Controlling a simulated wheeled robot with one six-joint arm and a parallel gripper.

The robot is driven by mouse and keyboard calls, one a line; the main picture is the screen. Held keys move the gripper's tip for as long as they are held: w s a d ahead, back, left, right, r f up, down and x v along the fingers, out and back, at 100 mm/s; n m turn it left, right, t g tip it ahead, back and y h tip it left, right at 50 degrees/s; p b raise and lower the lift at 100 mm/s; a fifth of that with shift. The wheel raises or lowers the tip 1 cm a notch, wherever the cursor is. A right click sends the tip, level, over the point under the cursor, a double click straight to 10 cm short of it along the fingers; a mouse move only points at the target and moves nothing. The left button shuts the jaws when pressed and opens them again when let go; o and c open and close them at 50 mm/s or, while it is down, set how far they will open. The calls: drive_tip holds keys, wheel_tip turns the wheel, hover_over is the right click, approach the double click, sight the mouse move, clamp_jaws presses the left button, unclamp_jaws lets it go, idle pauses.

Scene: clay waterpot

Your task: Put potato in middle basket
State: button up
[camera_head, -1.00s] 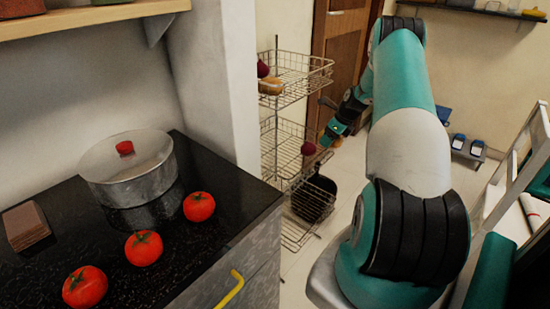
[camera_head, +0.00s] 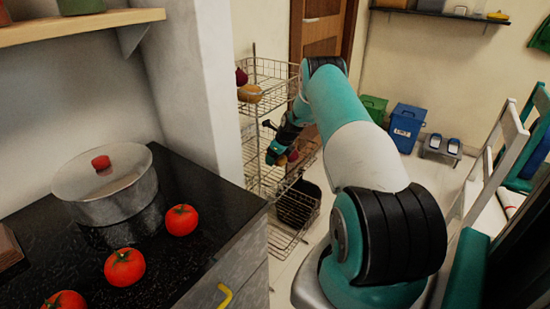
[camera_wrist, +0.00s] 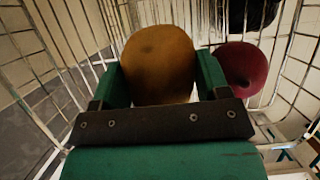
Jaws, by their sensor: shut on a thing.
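The brown potato (camera_wrist: 158,62) is between the two green fingers of my gripper (camera_wrist: 158,85) in the wrist view. My gripper is shut on it, with wire basket walls on both sides. In the head view my gripper (camera_head: 281,158) is at the middle basket (camera_head: 252,162) of the wire rack. A dark red onion (camera_wrist: 243,68) lies just right of the potato in the wrist view. Whether the potato touches the basket floor I cannot tell.
The top basket (camera_head: 283,72) holds a red onion (camera_head: 241,77) and a tan, rounded item (camera_head: 249,94). A black pan (camera_head: 296,204) is in the bottom basket. A stove counter with a pot (camera_head: 108,190) and tomatoes (camera_head: 124,267) stands at left. Open floor lies right of the rack.

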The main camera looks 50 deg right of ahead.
drive_tip(key=shift+w+a+f, duration=0.1)
drive_tip(key=shift+w+f, duration=0.1)
drive_tip(key=shift+f, duration=0.1)
drive_tip(key=shift+f+b, duration=0.5)
drive_tip(key=shift+f, duration=0.05)
drive_tip(key=o, duration=0.8)
drive_tip(key=p+v, duration=0.1)
drive_tip(key=v, duration=0.7)
drive_tip(key=shift+r, duration=0.4)
